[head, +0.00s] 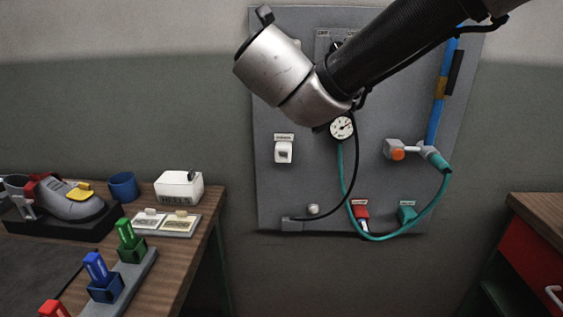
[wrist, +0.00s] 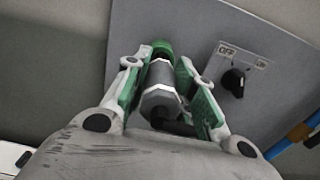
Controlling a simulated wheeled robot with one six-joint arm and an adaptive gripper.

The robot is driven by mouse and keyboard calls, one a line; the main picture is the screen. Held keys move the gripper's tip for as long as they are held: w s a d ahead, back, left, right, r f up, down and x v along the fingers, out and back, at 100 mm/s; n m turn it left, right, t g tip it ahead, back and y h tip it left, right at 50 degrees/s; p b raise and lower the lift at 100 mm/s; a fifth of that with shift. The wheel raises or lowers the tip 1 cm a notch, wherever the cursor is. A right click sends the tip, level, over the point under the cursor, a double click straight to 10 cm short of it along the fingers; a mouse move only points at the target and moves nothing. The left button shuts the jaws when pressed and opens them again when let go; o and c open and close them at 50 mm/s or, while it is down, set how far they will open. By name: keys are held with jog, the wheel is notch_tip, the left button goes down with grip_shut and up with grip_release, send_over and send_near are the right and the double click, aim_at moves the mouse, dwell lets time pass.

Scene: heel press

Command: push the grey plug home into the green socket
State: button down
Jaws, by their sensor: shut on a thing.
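In the wrist view, the grey plug (wrist: 160,76) is a dark grey cylinder with a pale faceted collar and a black cable at its near end. My gripper (wrist: 163,62) is shut on it, with a green-padded finger on each side. The green socket (wrist: 162,47) shows as a green ring right at the plug's far end, on the grey panel. The plug lines up roughly with it; I cannot tell how deep it sits. In the head view, my wrist hides the plug, the socket and my fingers.
An OFF/ON knob (wrist: 234,82) is right of my fingers. The grey panel (head: 270,190) also carries a gauge (head: 342,127), a white switch (head: 283,151), a teal hose (head: 420,218) and a valve (head: 398,150). A workbench (head: 190,245) stands left, a red drawer cabinet (head: 540,262) right.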

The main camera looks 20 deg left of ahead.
jog(key=shift+x, duration=1.4)
dwell(0.5)
jog(key=c, duration=1.1)
grip_release()
jog(key=shift+w, duration=0.1)
